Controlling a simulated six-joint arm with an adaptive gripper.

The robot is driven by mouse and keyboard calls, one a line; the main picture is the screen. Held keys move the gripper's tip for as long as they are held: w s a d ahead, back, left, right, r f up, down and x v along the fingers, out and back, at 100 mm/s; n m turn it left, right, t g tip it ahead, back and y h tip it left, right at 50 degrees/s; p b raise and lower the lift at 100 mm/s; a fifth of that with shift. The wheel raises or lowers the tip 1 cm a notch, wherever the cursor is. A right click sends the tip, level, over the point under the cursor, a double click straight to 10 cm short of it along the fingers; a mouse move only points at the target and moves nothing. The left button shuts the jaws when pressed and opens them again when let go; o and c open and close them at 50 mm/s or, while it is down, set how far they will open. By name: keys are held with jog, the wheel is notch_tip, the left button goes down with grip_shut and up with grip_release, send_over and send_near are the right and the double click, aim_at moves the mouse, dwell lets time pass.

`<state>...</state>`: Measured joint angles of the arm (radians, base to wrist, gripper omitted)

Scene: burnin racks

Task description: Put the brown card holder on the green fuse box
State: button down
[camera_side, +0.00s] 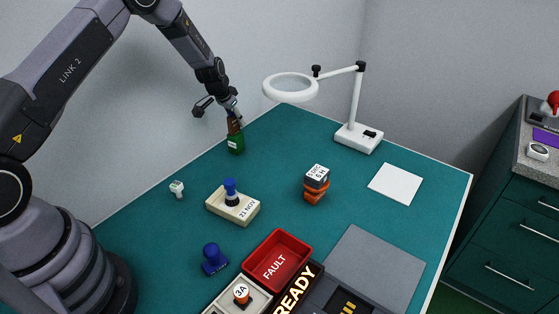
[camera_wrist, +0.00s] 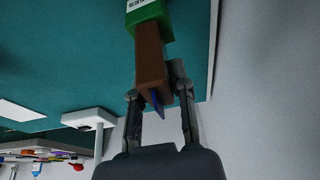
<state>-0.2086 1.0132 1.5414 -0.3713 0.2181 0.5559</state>
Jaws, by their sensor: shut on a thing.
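The brown card holder (camera_side: 234,127) is upright at the far left of the table in the side view. My gripper (camera_side: 235,114) is shut on its upper end. The green fuse box (camera_side: 236,145) stands directly below it, and the two appear to be touching. In the wrist view the card holder (camera_wrist: 150,55) runs from between my gripper's fingers (camera_wrist: 157,92) to the green fuse box (camera_wrist: 151,20), with no visible gap. A small blue piece (camera_wrist: 158,103) shows at the card holder's near end. The fuse box is partly cut off in the wrist view.
A white ring lamp (camera_side: 357,138) stands to the right at the back. A stamp on a cream block (camera_side: 233,208), a small white piece (camera_side: 177,189), an orange and dark block stack (camera_side: 316,184) and a red FAULT tray (camera_side: 277,262) are nearer. The wall is close behind.

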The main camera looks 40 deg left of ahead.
jog(key=shift+f, duration=0.2)
jog(key=c, duration=1)
grip_release()
jog(key=s+d+r, duration=0.3)
jog(key=s+r, duration=0.4)
jog(key=r, duration=0.3)
jog(key=s+d+r, duration=0.2)
jog(key=s+r, duration=0.4)
jog(key=r, duration=0.4)
jog(key=s+d+r, duration=0.3)
jog(key=s+r, duration=0.4)
jog(key=r, duration=0.3)
jog(key=shift+t, duration=0.6)
jog(key=s+r, duration=0.1)
jog(key=s, duration=0.6)
jog(key=s+d+r, duration=0.1)
jog(key=s, duration=0.6)
jog(key=s+d, duration=0.1)
jog(key=s, duration=0.6)
jog(key=shift+s+d+r, duration=0.2)
jog(key=shift+r, duration=0.2)
